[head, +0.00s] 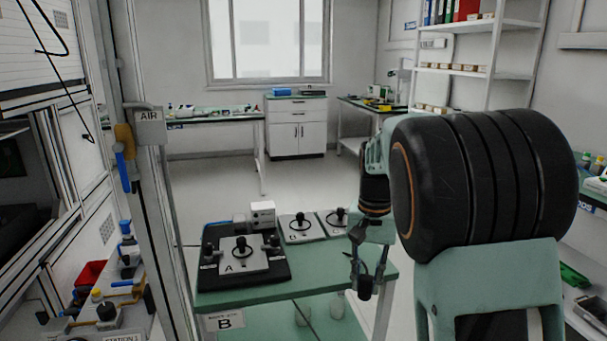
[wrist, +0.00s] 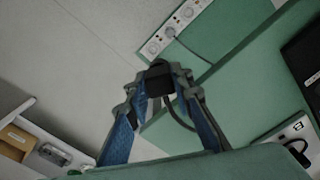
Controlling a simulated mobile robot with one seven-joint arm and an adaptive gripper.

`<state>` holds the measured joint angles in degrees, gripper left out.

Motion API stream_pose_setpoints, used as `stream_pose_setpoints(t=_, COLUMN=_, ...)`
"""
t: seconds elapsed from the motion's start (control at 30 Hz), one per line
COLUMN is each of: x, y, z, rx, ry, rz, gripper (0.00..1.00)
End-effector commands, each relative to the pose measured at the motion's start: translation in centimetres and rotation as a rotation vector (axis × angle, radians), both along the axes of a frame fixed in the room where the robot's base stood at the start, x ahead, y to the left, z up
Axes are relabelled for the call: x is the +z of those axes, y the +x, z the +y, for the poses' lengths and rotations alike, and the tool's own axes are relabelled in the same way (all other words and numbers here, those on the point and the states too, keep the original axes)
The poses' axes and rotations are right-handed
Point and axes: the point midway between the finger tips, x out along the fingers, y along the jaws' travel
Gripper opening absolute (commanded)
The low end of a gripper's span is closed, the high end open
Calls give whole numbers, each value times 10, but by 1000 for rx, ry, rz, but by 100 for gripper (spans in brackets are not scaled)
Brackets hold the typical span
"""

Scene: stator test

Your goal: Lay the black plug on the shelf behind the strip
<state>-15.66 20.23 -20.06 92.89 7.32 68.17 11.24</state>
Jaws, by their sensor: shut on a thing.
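My gripper (wrist: 158,76) has blue-padded fingers and is shut on the black plug (wrist: 158,86), with a dark cable curving down from it. In the head view my gripper (head: 364,282) hangs at the right edge of the green table; the plug is hard to make out there. In the wrist view the white strip (wrist: 182,27), with round sockets, lies along the edge of the green shelf (wrist: 232,28), beyond the fingertips. The plug is held apart from the strip and the shelf. A thin cable runs from near the strip across the shelf.
The green tabletop (head: 330,283) carries a black fixture (head: 238,274) with plate A, a white box (head: 263,213) and plates with black knobs (head: 300,226). In the wrist view the tabletop edge (wrist: 222,85) passes close to my fingers. Pale floor (wrist: 70,65) is open at left.

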Motion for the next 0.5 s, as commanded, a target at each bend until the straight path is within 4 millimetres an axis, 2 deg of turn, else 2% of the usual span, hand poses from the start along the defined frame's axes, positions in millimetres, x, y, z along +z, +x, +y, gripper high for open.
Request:
stream_pose_setpoints(t=0.03, x=7, y=0, z=-1, rx=3, ry=1, rz=1, gripper=0)
stream_pose_setpoints(t=0.27, x=19, y=-4, z=0, rx=30, ry=2, rz=1, gripper=0)
stream_pose_setpoints(t=0.5, x=41, y=-11, z=1, rx=74, ry=4, rz=2, gripper=0)
